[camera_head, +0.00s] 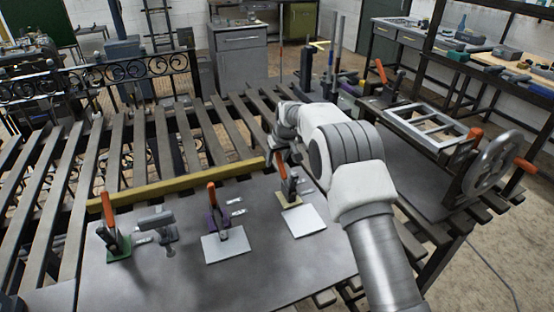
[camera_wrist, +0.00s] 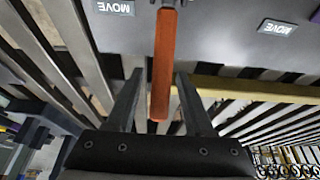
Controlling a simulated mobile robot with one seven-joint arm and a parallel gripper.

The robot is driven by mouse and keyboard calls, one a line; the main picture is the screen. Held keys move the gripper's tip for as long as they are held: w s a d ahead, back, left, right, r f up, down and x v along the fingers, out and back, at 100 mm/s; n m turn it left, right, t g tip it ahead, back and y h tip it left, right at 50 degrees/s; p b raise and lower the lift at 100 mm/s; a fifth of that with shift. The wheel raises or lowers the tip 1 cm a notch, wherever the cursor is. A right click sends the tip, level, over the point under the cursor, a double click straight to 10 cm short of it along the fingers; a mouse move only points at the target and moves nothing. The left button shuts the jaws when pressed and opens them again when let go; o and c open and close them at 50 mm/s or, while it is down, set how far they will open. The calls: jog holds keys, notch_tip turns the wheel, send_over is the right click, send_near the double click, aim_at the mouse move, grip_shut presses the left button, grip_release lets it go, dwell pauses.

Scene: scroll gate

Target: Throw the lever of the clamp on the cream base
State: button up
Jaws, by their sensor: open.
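The clamp on the cream base (camera_head: 289,203) stands on the grey plate, at the right end of a row of clamps. Its orange lever (camera_head: 281,165) stands up, leaning slightly. In the wrist view the orange lever (camera_wrist: 164,65) runs down the picture between the two dark fingers. My gripper (camera_wrist: 158,75) is open, with a gap on each side of the lever. In the head view my gripper (camera_head: 284,150) is at the lever's top, partly hidden by my own wrist. Whether a finger touches the lever cannot be told.
A purple-based clamp (camera_head: 217,217) and a green-based clamp (camera_head: 115,246) with orange levers stand to the left. A grey fixture (camera_head: 157,225) stands between them. A yellow bar (camera_head: 170,184) lies behind. A handwheel (camera_head: 490,165) stands at right. White sheets (camera_head: 226,245) lie in front.

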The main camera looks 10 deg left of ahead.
grip_shut()
dwell(1.4)
